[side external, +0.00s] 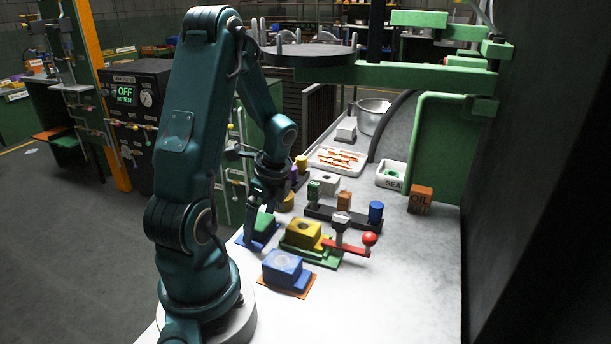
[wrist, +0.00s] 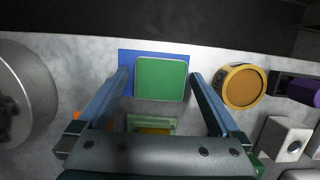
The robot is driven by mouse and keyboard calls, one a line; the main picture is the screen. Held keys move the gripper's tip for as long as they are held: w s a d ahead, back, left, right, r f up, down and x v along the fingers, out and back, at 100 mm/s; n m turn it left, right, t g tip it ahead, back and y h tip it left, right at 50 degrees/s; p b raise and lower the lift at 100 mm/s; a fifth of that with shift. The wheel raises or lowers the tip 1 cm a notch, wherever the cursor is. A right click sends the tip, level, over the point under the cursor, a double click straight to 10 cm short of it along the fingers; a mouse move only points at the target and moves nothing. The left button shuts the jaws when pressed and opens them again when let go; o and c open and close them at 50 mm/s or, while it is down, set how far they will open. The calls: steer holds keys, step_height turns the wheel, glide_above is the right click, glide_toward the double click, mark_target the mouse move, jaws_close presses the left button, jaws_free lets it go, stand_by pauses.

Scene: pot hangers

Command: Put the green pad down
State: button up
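The green pad (wrist: 160,79) lies flat between the two fingers of my gripper (wrist: 160,74) in the wrist view. A narrow gap shows beside the pad on the left, and the right finger is very close to its edge. The fingers look open around it. A blue base plate (wrist: 126,58) shows under and around the pad. In the side view the green pad (side external: 264,222) sits over the blue plate (side external: 248,240), directly below my gripper (side external: 264,205). The fingertips are small and partly hidden there.
A yellow block (side external: 304,232) on a green base and a blue block (side external: 282,267) on an orange plate stand close by. A yellow round piece (wrist: 242,86) lies right of the pad. A red-knobbed lever (side external: 369,239) is farther right. The front-right table is clear.

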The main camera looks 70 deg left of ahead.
steer(key=v, duration=1.2)
steer(key=d+r+n+t+h, duration=0.2)
steer(key=d+n+t, duration=0.5)
steer(key=d, duration=1.2)
steer(key=shift+w+d+r+n+t, duration=0.2)
steer(key=shift+d+r+n+t, duration=0.2)
steer(key=shift+r+n, duration=0.5)
steer(key=shift+f, duration=0.1)
